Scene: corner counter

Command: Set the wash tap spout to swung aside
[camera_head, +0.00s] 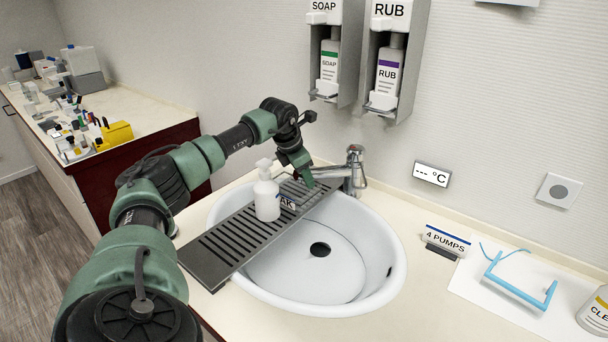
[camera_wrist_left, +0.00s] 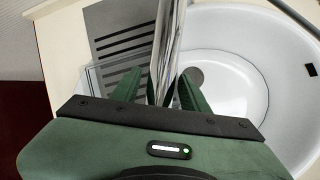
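The wash tap (camera_head: 354,172) is a chrome mixer at the back rim of the white sink. Its spout (camera_head: 328,172) points left in the head view, over the upper end of the dark slotted board. My left gripper (camera_head: 305,180) is at the spout's outer end. In the left wrist view the chrome spout (camera_wrist_left: 164,55) runs between the two green fingers of my gripper (camera_wrist_left: 160,85). The fingers stand apart on either side of it, with narrow gaps showing. Whether a finger touches it is hard to see. My right gripper is not in view.
A white pump bottle (camera_head: 266,193) stands on the slotted board (camera_head: 222,247) across the left of the basin (camera_head: 345,270), close to my forearm. A small label is behind it. Soap and rub dispensers (camera_head: 388,70) hang above. A "4 PUMPS" sign (camera_head: 445,240) stands right of the sink.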

